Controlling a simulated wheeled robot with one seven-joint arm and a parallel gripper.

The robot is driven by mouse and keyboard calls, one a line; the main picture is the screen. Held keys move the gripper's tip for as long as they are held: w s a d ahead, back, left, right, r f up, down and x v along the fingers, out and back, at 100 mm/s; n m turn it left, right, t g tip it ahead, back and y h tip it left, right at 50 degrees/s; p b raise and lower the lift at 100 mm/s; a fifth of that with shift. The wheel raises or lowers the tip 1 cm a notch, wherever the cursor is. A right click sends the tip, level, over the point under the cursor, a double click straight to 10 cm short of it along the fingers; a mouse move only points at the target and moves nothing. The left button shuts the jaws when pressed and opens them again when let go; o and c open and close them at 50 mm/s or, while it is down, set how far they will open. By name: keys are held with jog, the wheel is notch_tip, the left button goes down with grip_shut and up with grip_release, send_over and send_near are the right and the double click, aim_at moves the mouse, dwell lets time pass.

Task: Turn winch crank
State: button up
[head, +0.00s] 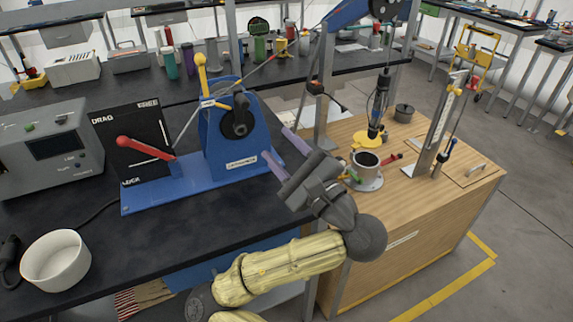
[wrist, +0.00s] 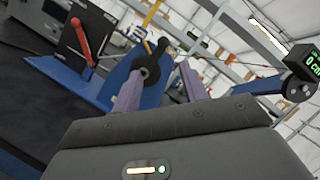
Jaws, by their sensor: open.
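The blue winch (head: 222,150) stands on a blue base plate on the black bench. Its black crank (head: 239,118) has a round hub on the near face and a knob at the upper end. In the wrist view the crank (wrist: 148,68) shows beyond and between my fingers, near the left one. My gripper (head: 275,141) is open and empty, to the right of the winch, with its purple fingers pointing toward it. In the wrist view its fingers (wrist: 160,75) are spread apart. I see no contact with the crank.
A white bowl (head: 56,260) and a grey instrument box (head: 45,150) are at left. A wooden cabinet (head: 400,215) stands at right.

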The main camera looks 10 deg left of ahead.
jog(key=shift+s+d+f+b, duration=0.2)
jog(key=shift+s+d+b, duration=0.15)
jog(key=shift+b, duration=0.25)
